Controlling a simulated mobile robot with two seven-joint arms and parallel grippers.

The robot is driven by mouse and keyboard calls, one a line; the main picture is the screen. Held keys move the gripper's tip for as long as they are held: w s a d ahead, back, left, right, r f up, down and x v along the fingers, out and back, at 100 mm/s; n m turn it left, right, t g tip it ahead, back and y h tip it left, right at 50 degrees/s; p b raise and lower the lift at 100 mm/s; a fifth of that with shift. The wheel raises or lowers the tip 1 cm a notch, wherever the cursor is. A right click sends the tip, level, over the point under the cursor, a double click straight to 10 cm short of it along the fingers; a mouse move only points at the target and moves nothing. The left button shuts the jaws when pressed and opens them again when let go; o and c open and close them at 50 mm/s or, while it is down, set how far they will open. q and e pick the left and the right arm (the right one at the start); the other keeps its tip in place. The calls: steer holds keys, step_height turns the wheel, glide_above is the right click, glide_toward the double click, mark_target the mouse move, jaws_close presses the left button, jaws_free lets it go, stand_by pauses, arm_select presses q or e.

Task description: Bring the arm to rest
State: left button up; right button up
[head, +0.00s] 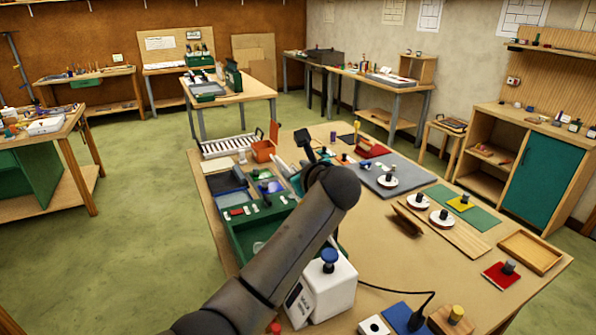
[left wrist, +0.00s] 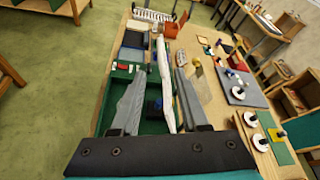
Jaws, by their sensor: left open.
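My left arm comes in from the bottom of the head view and reaches over the workbench (head: 420,285). Its gripper (head: 308,148) is small and partly hidden behind the dark wrist. In the left wrist view the two grey fingers of the gripper (left wrist: 158,78) stand apart, so it is open. A long pale strip shows between the fingers there; I cannot tell whether it touches them. Below the gripper is a green tray (head: 240,248) with small parts, partly hidden by my forearm. My right gripper is not in view.
A white device with a blue knob (head: 335,285) stands close beside my forearm, with a black cable. A grey board (head: 405,178), an orange box (head: 263,151), round white pieces with dark knobs and a wooden tray (head: 529,252) lie around. Bare bench shows at the front right.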

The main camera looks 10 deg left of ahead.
arm_select(q)
steer(key=shift+s+d+r, duration=0.2)
steer(key=shift+s+d, duration=0.05)
steer(key=shift+s, duration=0.15)
